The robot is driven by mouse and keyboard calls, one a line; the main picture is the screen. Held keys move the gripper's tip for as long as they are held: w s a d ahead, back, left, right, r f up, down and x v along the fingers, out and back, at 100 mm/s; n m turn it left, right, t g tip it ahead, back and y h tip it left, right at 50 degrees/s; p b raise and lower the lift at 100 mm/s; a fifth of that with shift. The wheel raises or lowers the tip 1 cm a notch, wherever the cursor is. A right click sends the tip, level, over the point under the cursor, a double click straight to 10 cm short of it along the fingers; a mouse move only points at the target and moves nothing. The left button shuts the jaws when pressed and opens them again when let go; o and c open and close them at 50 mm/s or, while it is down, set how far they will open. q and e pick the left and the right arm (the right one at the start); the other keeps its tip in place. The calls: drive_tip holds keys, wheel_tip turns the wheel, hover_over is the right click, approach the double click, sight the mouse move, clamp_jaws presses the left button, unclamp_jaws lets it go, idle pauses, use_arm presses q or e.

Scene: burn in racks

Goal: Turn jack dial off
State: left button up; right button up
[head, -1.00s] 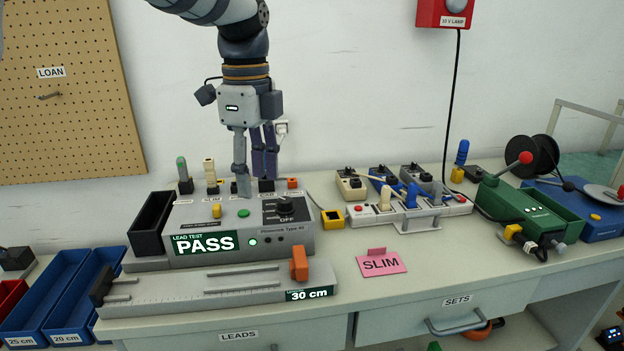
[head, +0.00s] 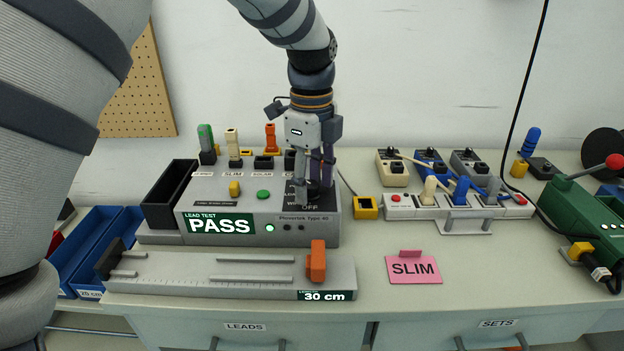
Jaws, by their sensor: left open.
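The grey lead tester (head: 262,222) stands on the bench with its display reading PASS and a small round light lit beside it. My right gripper is not in view.
A measuring rail (head: 200,275) with an orange stop (head: 317,262) lies in front of the tester. A pink SLIM card (head: 414,269) lies to the right. A power strip (head: 460,208) with several plugs and a green machine (head: 590,215) stand further right.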

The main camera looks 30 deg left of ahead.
use_arm(q)
clamp_jaws()
